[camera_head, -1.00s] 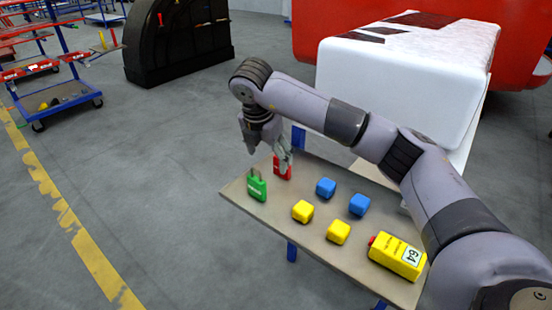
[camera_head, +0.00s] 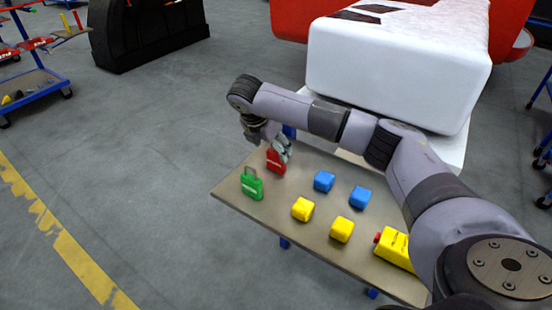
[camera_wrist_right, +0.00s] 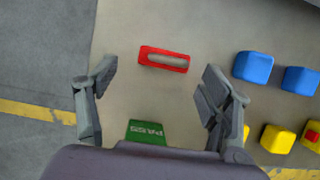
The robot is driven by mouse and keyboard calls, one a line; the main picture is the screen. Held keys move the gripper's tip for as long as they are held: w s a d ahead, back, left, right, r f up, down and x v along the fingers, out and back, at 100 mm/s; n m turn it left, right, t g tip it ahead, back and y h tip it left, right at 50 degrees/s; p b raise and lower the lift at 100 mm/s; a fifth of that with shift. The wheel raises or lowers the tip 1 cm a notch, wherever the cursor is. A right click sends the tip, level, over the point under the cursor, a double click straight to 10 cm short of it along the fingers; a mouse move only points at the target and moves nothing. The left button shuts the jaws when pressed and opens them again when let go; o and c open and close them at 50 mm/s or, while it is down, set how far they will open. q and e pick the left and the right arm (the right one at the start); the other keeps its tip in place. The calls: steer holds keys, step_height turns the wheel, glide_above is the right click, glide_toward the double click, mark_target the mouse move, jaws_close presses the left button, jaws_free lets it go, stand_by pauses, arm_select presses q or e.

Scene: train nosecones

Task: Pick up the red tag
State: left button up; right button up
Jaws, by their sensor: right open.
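The red tag (camera_head: 275,161) stands near the far left corner of the table, partly hidden by my right gripper in the head view. In the right wrist view the red tag (camera_wrist_right: 164,59) is seen from above, with a pale slot along its top. My right gripper (camera_wrist_right: 158,80) is open and empty; the tag lies between and slightly beyond its fingertips, apart from both. In the head view the right gripper (camera_head: 270,145) hangs just above and beside the tag. My left gripper is not in view.
A green tag (camera_head: 252,184) marked PASS stands close to the red tag. Blue cubes (camera_head: 324,181) and yellow cubes (camera_head: 302,209) sit to the right on the table (camera_head: 270,214), with a yellow box (camera_head: 393,250) further right. A large white nosecone (camera_head: 400,70) stands behind the table.

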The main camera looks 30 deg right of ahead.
mark_target(274, 154)
steer(key=shift+p+x, duration=0.3)
steer(key=shift+x, duration=0.65)
steer(key=x, duration=0.3)
steer(key=shift+s+d+f+p, duration=0.2)
steer(key=shift+f+p, duration=0.05)
steer(key=shift+p, duration=0.1)
steer(key=shift+d+f, duration=0.1)
steer(key=shift+f, duration=0.15)
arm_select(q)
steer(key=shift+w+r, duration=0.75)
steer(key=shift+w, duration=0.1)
arm_select(e)
steer(key=shift+w, duration=0.1)
steer(key=c, duration=1.3)
